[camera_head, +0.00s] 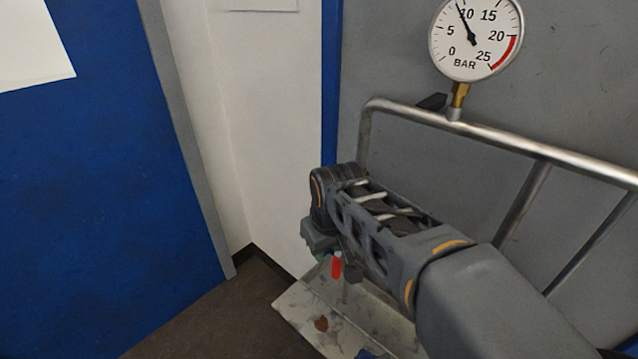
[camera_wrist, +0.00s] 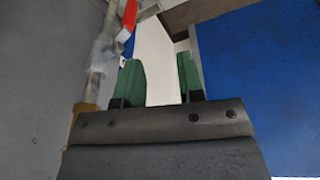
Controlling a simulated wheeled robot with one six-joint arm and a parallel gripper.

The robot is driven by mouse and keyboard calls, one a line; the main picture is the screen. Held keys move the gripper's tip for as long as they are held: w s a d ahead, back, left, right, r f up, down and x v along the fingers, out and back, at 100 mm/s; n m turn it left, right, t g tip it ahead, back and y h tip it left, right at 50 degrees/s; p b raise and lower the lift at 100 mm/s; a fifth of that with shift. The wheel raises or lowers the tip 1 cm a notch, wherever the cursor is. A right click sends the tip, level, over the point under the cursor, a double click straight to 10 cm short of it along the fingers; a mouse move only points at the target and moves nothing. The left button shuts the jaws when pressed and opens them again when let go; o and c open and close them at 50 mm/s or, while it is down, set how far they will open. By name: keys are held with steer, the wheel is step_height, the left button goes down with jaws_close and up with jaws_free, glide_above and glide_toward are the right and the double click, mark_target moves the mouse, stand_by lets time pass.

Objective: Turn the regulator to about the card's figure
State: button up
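A round pressure gauge (camera_head: 476,40) marked BAR stands on a brass stem at the upper right of the head view. Its needle points just below 10, and a red band lies past 20. In the wrist view my gripper (camera_wrist: 160,78) has its two green fingers apart with nothing between them. A red handle-like piece (camera_wrist: 129,16) shows beyond the left finger, beside a pale pipe fitting (camera_wrist: 103,50). A red piece (camera_head: 336,267) also shows below my arm in the head view. I cannot tell which part is the regulator. No readable card figure shows.
A metal pipe rail (camera_head: 520,148) runs across the right in front of a grey panel (camera_head: 590,70). A blue panel (camera_head: 90,200) with a blank-looking white sheet (camera_head: 32,45) fills the left. A stained pale tray-like surface (camera_head: 300,312) lies low under my arm.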

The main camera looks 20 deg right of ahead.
steer(key=w+d+r+n+g+p, duration=0.1)
steer(key=w+d+r+p, duration=0.15)
steer(key=r, duration=0.35)
steer(key=w+d+r+n+p, duration=0.1)
steer(key=w+r+p, duration=0.15)
steer(key=r, duration=0.25)
steer(key=w+d+r+n+g+p, duration=0.1)
steer(key=w+d+r+p, duration=0.1)
steer(key=r+p, duration=0.3)
steer(key=f+b, duration=0.6)
steer(key=f, duration=0.6)
steer(key=shift+d+f, duration=0.1)
steer(key=shift+d, duration=0.1)
steer(key=shift+c, duration=0.2)
steer(key=c, duration=0.6)
steer(key=shift+s+f+b, duration=0.1)
steer(key=shift+f+b, duration=0.15)
steer(key=shift+b, duration=0.6)
steer(key=shift+t+y+b, duration=0.4)
steer(key=shift+b, duration=0.25)
steer(key=shift+r+t+b, duration=0.1)
steer(key=shift+t+b, duration=0.3)
steer(key=shift+b, duration=0.1)
steer(key=shift+r, duration=0.15)
